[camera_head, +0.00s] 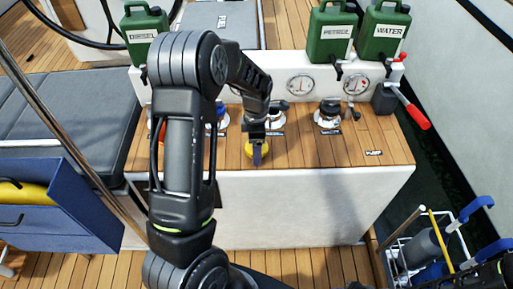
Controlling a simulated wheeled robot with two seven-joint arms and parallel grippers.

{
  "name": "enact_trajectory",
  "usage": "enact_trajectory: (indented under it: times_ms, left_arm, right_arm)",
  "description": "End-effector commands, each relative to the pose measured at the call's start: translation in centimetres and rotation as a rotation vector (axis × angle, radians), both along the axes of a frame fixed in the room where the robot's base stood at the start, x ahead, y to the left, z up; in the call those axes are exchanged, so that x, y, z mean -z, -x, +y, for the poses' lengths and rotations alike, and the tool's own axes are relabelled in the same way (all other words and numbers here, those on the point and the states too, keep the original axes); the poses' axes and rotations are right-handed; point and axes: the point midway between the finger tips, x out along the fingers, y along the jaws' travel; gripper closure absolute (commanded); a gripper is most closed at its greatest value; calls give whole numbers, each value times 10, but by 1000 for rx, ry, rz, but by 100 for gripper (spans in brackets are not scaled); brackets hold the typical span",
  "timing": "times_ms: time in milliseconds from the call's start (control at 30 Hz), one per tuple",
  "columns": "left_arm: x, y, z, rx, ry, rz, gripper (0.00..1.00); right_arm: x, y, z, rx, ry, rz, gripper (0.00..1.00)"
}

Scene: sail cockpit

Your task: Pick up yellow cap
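The yellow cap (266,151) sits on the wooden top of the white console, near its front edge. My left gripper (257,155) points down at the cap, with a finger in front of it and yellow showing on both sides. The gripper is seen nearly edge-on, so I cannot tell whether its fingers are apart or closed on the cap. The cap seems to rest on the wood. My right gripper is not in view; only dark arm parts show at the lower right edge.
The console top (385,140) also holds a silver-and-black fitting (327,114); blue and red parts are half hidden behind my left arm. Green canisters (332,32) stand behind. A red-handled lever (416,116) is at right, a blue box (60,215) at left.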

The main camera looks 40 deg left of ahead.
Motion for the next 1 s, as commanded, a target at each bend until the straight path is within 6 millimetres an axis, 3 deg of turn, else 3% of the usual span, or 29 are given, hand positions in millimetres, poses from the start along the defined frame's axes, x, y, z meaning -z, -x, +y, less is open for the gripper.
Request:
enact_trajectory:
  times_ms: [767, 1000]
  left_arm:
    - [0, 0, 0, 0, 0, 0, 82]
    - [-1, 0, 0, 0, 0, -1, 82]
  right_arm:
    - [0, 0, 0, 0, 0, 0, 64]
    - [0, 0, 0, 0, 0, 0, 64]
